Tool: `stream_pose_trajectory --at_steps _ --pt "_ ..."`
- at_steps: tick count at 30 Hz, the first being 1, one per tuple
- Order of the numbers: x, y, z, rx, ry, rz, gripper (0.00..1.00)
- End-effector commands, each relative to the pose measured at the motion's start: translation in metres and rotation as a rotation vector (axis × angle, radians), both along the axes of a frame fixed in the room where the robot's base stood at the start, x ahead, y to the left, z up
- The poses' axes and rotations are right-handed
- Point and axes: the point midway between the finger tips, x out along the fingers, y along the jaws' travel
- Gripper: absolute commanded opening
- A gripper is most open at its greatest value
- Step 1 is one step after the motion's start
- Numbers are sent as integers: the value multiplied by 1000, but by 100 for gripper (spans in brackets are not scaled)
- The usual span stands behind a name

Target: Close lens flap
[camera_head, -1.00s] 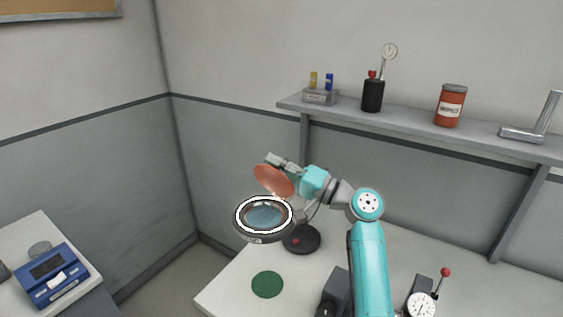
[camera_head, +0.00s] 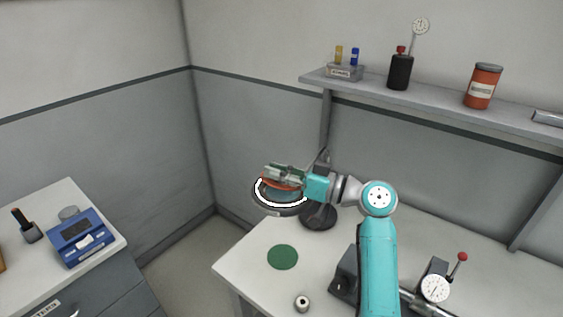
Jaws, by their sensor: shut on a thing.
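The magnifier lamp (camera_head: 261,206) stands over the white bench, with a dark round head, a bright white ring light and a blue-grey lens (camera_head: 285,196). Its orange lens flap (camera_head: 275,184) is tilted low over the back part of the lens, and the front part of the lens and ring still shows. My gripper (camera_head: 283,174) is at the back edge of the flap, shut on it, and hides part of it. The lamp's dark round base (camera_head: 318,215) stands on the bench behind my arm.
A green disc (camera_head: 283,257) and a small metal cylinder (camera_head: 302,304) lie on the bench (camera_head: 245,257). A dial gauge (camera_head: 435,288) stands at right. A shelf (camera_head: 420,103) with an orange jar (camera_head: 483,86) runs above. A blue device (camera_head: 76,238) sits on the left cabinet.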

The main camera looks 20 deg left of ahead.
Motion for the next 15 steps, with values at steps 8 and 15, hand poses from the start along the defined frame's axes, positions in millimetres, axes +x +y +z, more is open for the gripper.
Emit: stream_pose_trajectory --at_steps 8,15 --pt "-6 2 -13 -47 -125 0 0" --pt "-8 3 -17 -63 -169 -1 0"
